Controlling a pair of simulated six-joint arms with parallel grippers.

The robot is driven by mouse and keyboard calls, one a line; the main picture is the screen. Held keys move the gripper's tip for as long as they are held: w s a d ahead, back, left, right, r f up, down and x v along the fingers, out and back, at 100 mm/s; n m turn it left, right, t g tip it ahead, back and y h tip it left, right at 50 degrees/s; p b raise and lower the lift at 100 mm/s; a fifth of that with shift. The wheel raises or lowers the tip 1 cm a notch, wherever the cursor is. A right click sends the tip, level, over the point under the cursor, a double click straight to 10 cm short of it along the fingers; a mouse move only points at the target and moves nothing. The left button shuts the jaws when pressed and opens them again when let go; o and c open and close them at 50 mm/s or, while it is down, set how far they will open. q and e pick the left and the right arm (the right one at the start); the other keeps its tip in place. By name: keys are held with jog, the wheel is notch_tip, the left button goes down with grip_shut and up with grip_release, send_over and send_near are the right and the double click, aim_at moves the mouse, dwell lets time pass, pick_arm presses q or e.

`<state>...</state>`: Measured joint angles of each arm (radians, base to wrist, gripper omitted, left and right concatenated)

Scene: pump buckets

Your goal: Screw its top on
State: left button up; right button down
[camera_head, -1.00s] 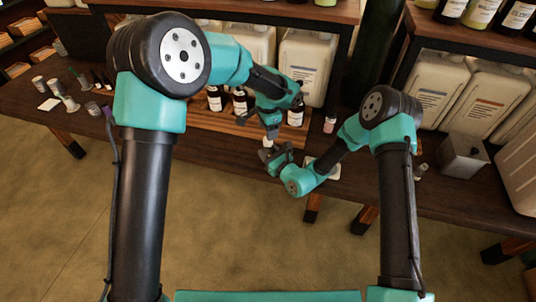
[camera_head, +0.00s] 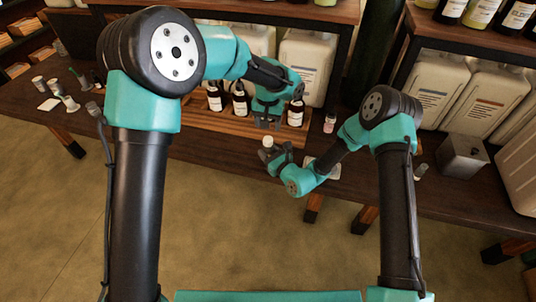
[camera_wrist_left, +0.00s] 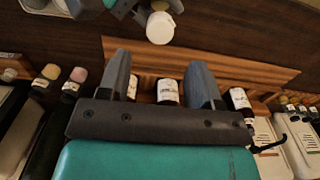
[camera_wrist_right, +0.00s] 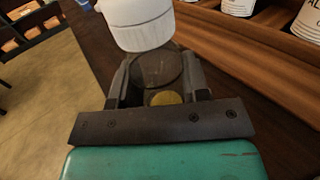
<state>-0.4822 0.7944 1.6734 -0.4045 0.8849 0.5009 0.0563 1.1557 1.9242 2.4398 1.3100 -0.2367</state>
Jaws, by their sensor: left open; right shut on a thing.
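A white ribbed top (camera_head: 267,142) sits over a dark container (camera_wrist_right: 158,70) in my right gripper (camera_head: 278,153). In the right wrist view the fingers are shut around the dark container, and the white top (camera_wrist_right: 143,22) is above them. It looks slightly tilted to the left there; I cannot tell how tightly it is seated. My left gripper (camera_head: 268,122) is open and empty, above and behind the top and apart from it. In the left wrist view the top (camera_wrist_left: 160,28) is beyond the two open fingertips (camera_wrist_left: 160,72).
Several dark bottles with white labels (camera_head: 239,104) stand in a wooden tray (camera_head: 200,122) behind the grippers. White jugs (camera_head: 308,68) stand behind them.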

aim_at(268, 138)
pick_arm(q)
jog(key=shift+f, duration=0.1)
jog(key=shift+f, duration=3.95)
jog(key=c, duration=0.9)
jog(key=shift+c, duration=0.2)
jog(key=o, duration=1.1)
notch_tip(268, 138, up, 12)
